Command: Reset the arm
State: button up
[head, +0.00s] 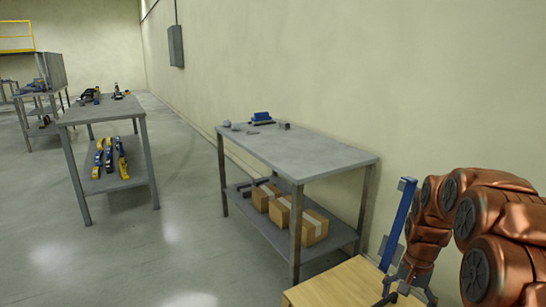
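My copper-coloured arm (490,230) is folded at the right edge of the head view. My gripper (404,288) hangs below the wrist at the bottom of the picture, over or beside a light wooden surface (340,285). Its fingers are small and partly cut off by the lower edge, so I cannot tell whether they are open or shut. A tall blue bar (398,225) with grey pieces on it stands just left of the wrist. I cannot tell whether the gripper touches it.
A grey metal table (330,160) stands against the wall, with a blue item (262,118) and small grey parts on top and cardboard boxes (300,217) on its lower shelf. Another table (105,108) with tools stands at left. The floor between them is clear.

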jog(key=s+a+r+n+p, duration=0.2)
jog(key=s+a+r+p, duration=0.3)
jog(key=s+r, duration=0.3)
jog(key=s+a+r+n+p, duration=0.2)
jog(key=s+a+r+p, duration=0.2)
jog(key=s+a+r, duration=0.4)
jog(key=s+a+r+n+p, duration=0.1)
jog(key=s+r+n+p, duration=0.1)
jog(key=s+r+p, duration=0.2)
jog(key=s+a+r+n+g+p, duration=0.1)
jog(key=s+r+p, duration=0.3)
jog(key=s, duration=0.7)
jog(key=shift+s+r+n, duration=0.25)
jog(key=shift+n, duration=0.25)
jog(key=shift+a, duration=0.1)
